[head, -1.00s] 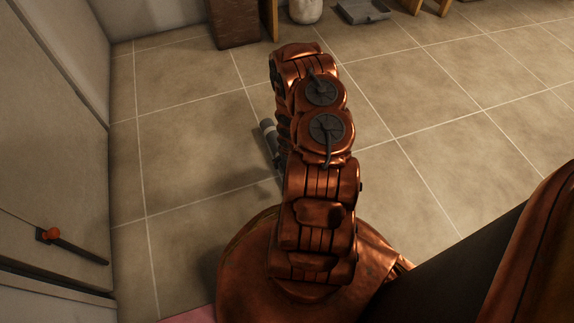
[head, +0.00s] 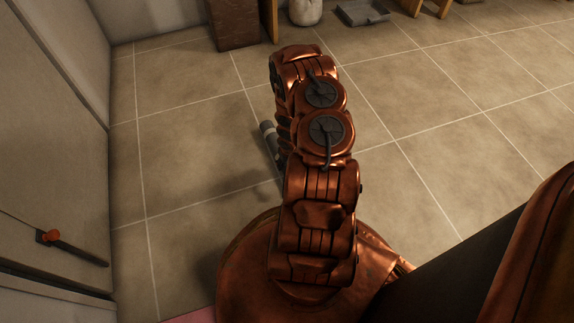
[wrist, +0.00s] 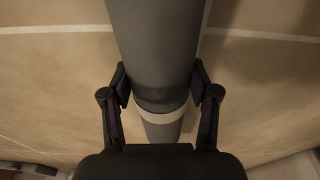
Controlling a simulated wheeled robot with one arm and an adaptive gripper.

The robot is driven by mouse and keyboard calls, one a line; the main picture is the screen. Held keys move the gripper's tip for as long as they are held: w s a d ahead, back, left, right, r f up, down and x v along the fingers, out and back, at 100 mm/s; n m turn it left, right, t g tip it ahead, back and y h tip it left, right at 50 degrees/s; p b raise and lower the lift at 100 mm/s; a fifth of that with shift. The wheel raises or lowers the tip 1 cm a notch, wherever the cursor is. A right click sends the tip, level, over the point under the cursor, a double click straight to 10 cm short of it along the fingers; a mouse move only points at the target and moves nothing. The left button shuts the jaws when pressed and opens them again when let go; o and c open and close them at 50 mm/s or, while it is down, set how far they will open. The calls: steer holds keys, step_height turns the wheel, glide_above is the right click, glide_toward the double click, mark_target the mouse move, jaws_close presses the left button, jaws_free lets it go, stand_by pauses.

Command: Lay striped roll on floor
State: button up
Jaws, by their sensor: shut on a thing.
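The striped roll is a grey cylinder with a pale band. In the wrist view the striped roll (wrist: 155,45) runs from the top edge down between the fingers, with its pale band just below the fingertips. My gripper (wrist: 160,88) is shut on it, one dark finger on each side. In the head view only a short grey end of the roll (head: 268,133) shows left of my copper arm; the arm hides the rest of it and the gripper. Tiled floor shows behind the roll in the wrist view; I cannot tell whether they touch.
The tiled floor (head: 420,110) is wide and clear to the right and left of my arm. A brown block (head: 234,22), a pale sack (head: 305,11) and a grey tray (head: 362,13) are at the back.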

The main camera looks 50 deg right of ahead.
step_height(320, 180, up, 8)
steer(key=p, duration=0.4)
steer(key=shift+r, duration=0.2)
steer(key=shift+r+p, duration=0.35)
steer(key=shift+r, duration=0.45)
